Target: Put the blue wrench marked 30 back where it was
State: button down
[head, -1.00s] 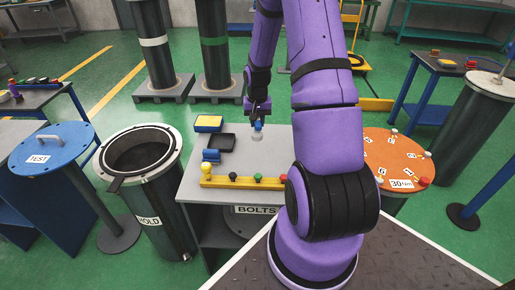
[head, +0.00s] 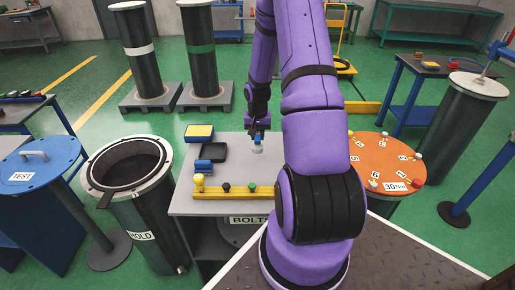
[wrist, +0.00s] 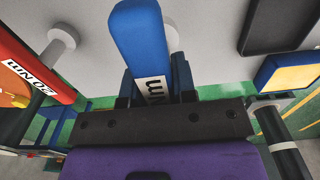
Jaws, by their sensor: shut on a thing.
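My gripper (head: 258,137) is shut on a blue wrench (wrist: 143,38) over the back part of the grey bench (head: 180,205). In the wrist view the wrench's white label (wrist: 153,88) shows "Nm", but its number is hidden between the fingers. In the head view the wrench (head: 258,141) is a small blue patch above a pale round piece (head: 257,150). I cannot tell whether they touch.
A yellow bar (head: 215,194) with coloured knobs lies in front. An orange round table (head: 372,150) stands right. A red labelled piece (wrist: 30,62) is near in the wrist view.

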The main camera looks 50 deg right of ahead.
aim_at(257, 148)
jog(key=shift+f, duration=2.5)
jog(key=shift+f, duration=0.2)
jog(key=c, duration=0.9)
grip_release()
